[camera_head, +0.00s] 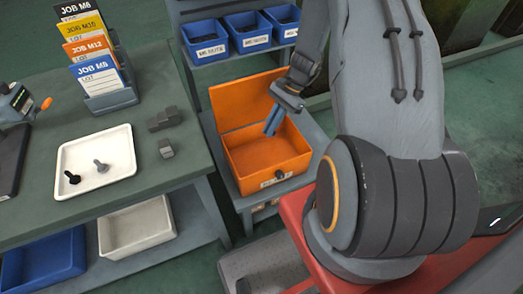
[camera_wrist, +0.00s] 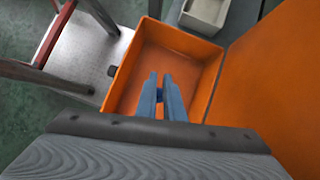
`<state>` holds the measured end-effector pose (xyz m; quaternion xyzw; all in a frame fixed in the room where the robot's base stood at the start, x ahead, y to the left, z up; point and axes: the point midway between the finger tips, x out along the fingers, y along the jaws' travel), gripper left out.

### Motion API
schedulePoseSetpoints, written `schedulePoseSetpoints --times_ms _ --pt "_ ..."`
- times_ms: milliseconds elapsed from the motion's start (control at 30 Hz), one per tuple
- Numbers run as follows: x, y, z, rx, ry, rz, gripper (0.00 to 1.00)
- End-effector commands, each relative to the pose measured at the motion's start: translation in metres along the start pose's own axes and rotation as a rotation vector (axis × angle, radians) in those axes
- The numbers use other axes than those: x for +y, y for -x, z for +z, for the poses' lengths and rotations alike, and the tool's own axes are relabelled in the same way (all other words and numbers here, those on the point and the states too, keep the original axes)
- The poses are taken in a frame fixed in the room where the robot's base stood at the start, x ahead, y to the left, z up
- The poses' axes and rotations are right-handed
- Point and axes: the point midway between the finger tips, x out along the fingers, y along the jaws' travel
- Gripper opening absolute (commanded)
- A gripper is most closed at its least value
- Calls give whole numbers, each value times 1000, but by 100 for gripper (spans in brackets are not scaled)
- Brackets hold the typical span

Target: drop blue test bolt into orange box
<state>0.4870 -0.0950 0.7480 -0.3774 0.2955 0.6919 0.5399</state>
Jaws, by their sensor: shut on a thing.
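The orange box (camera_head: 227,163) stands with its lid raised on a low stand right of the bench. It also shows in the wrist view (camera_wrist: 118,86), with its floor in sight and no bolt seen on it. My gripper (camera_head: 270,130) is over the box opening, with its blue-grey fingers pointing down. In the wrist view my gripper (camera_wrist: 160,77) is closed on a small blue piece, the blue test bolt (camera_wrist: 160,96), mostly hidden between the fingers. I cannot tell how far the fingertips are above the box floor.
A white tray (camera_head: 123,150) on the bench holds a dark bolt (camera_head: 72,178) and a grey bolt (camera_head: 101,165). Grey blocks (camera_head: 164,119) lie beside it. A job card rack (camera_head: 110,98) stands behind. Blue bins (camera_head: 205,42) are on a shelf behind the box's raised lid (camera_head: 240,100).

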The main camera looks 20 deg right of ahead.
Motion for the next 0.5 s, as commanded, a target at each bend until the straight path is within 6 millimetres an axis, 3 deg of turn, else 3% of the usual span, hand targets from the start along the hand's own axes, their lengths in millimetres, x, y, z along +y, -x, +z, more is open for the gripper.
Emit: schedulePoseSetpoints --times_ms 500 --pt "-3 -46 -23 -1 13 9 0"
